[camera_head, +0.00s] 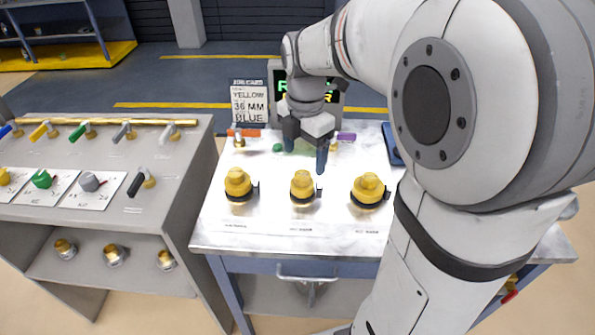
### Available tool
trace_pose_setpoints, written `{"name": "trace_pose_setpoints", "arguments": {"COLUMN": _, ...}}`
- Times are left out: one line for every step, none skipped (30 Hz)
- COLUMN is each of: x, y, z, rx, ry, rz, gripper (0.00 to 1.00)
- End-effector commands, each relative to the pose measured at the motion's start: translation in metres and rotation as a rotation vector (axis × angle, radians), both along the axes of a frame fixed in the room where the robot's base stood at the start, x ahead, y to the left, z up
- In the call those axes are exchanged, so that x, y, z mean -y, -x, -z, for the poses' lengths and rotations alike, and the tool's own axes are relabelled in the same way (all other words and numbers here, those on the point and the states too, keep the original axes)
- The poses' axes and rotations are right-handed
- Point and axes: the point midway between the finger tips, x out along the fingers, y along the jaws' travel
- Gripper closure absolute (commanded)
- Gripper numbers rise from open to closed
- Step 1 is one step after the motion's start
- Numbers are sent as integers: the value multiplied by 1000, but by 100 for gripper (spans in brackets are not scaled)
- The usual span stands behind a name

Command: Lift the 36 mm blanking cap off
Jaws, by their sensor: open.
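Three yellow caps sit in a row on fittings on the white-topped table (270,215): a left cap (237,182), a middle cap (302,184) and a right cap (368,188). Each has a dark tab at its right side. The small labels in front of them are too blurred to read, so I cannot tell which is the 36 mm one. My gripper (304,157) points down with its fingers apart and nothing between them. It appears above and behind the middle cap, with the right fingertip close to that cap in the picture.
A job card (249,105) reading yellow, 36 MM, blue stands at the back beside a dark display partly hidden by my arm. Orange-handled (243,132) and purple-handled (345,136) valves are behind the caps. A grey bench (185,200) with coloured levers stands left, across a gap.

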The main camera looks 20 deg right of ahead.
Motion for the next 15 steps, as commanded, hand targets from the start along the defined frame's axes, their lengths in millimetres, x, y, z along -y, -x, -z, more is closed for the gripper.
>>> {"name": "trace_pose_setpoints", "arguments": {"x": 0, "y": 1, "z": 7, "rx": -3, "ry": 0, "rz": -1, "gripper": 25}}
{"name": "trace_pose_setpoints", "arguments": {"x": 0, "y": 1, "z": 11, "rx": -4, "ry": 0, "rz": 0, "gripper": 25}}
{"name": "trace_pose_setpoints", "arguments": {"x": 0, "y": 1, "z": 15, "rx": -4, "ry": 0, "rz": 0, "gripper": 25}}
{"name": "trace_pose_setpoints", "arguments": {"x": -1, "y": 1, "z": 18, "rx": -2, "ry": 0, "rz": 0, "gripper": 25}}
{"name": "trace_pose_setpoints", "arguments": {"x": -1, "y": 1, "z": 22, "rx": -3, "ry": 0, "rz": 1, "gripper": 25}}
{"name": "trace_pose_setpoints", "arguments": {"x": -1, "y": 1, "z": 26, "rx": -4, "ry": 0, "rz": 1, "gripper": 25}}
{"name": "trace_pose_setpoints", "arguments": {"x": -2, "y": 1, "z": 31, "rx": -3, "ry": 0, "rz": 1, "gripper": 25}}
{"name": "trace_pose_setpoints", "arguments": {"x": -2, "y": 1, "z": 35, "rx": -4, "ry": 0, "rz": 1, "gripper": 25}}
{"name": "trace_pose_setpoints", "arguments": {"x": -3, "y": 1, "z": 42, "rx": -4, "ry": 0, "rz": 1, "gripper": 25}}
{"name": "trace_pose_setpoints", "arguments": {"x": -3, "y": 1, "z": 47, "rx": -5, "ry": 0, "rz": 2, "gripper": 25}}
{"name": "trace_pose_setpoints", "arguments": {"x": -3, "y": 1, "z": 52, "rx": -4, "ry": 0, "rz": 2, "gripper": 25}}
{"name": "trace_pose_setpoints", "arguments": {"x": -3, "y": 1, "z": 57, "rx": -4, "ry": 0, "rz": 2, "gripper": 25}}
{"name": "trace_pose_setpoints", "arguments": {"x": -3, "y": 1, "z": 60, "rx": -3, "ry": 0, "rz": 2, "gripper": 25}}
{"name": "trace_pose_setpoints", "arguments": {"x": -3, "y": 1, "z": 63, "rx": -2, "ry": 0, "rz": 2, "gripper": 25}}
{"name": "trace_pose_setpoints", "arguments": {"x": -3, "y": 1, "z": 65, "rx": -2, "ry": 0, "rz": 2, "gripper": 25}}
